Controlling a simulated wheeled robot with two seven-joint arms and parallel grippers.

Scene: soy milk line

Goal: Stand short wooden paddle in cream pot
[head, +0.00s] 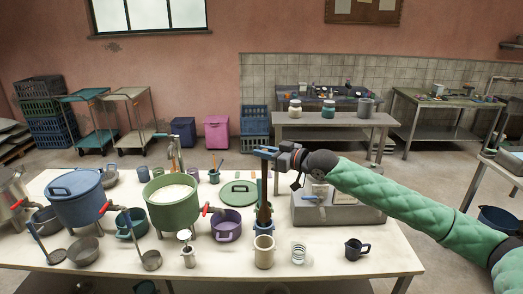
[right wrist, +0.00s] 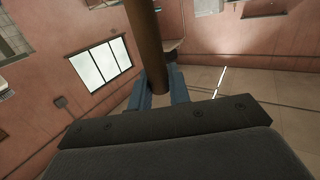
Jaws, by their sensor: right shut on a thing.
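My right gripper (head: 268,152) is shut on a brown wooden paddle (head: 264,205), which hangs upright below it. In the right wrist view the paddle's round shaft (right wrist: 148,40) stands between the blue fingers (right wrist: 158,95). I cannot tell whether the tip is inside, above or behind the pot. My left gripper is not in view.
A purple pot (head: 227,229) and a green pot (head: 173,210) stand left of the cream pot. A grey box-like unit (head: 338,209) is behind.

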